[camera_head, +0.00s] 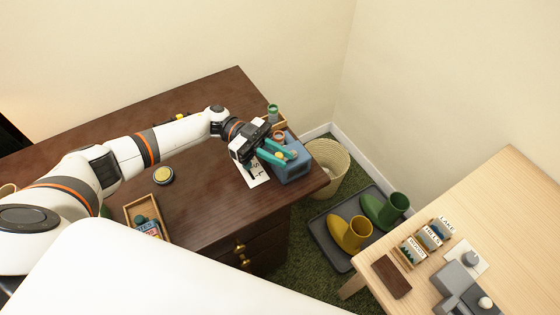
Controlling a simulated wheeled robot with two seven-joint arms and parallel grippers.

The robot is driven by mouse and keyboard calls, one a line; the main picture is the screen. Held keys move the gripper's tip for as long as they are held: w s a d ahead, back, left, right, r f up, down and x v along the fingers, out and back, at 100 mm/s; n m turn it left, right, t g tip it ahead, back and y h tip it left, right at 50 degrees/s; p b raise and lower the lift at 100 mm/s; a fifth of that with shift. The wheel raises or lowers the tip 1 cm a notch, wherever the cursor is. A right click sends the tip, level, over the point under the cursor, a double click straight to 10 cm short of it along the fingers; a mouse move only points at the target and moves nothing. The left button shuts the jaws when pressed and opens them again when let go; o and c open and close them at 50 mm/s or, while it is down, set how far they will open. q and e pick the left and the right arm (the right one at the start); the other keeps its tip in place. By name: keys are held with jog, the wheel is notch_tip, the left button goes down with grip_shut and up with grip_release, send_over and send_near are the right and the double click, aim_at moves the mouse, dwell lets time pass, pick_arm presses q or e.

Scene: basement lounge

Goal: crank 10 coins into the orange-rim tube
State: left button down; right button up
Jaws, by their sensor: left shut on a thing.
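A blue-grey coin machine (293,171) stands at the right end of the dark desk (205,205). An orange-rim tube (279,134) is at its back, partly hidden by my gripper. My left gripper (279,154) reaches over the machine, its teal fingers shut at a small orange-tan knob, which looks like the crank handle. The fingers cover much of the crank. Any coins inside the tube are too small to tell. My right gripper is not in view.
A green-topped tube (272,111) stands behind the machine in a wooden tray. A white card (252,174) lies beside the machine. A wicker basket (328,166) and boots (352,232) are on the floor.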

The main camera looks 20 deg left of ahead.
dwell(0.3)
pick_arm(q)
jog(key=c, duration=1.4)
grip_release()
jog(key=shift+o, duration=0.2)
jog(key=b+v, duration=0.4)
jog(key=v, duration=0.8)
jog(key=shift+w, duration=0.15)
jog(key=shift+o, duration=0.2)
jog(key=shift+r, duration=0.1)
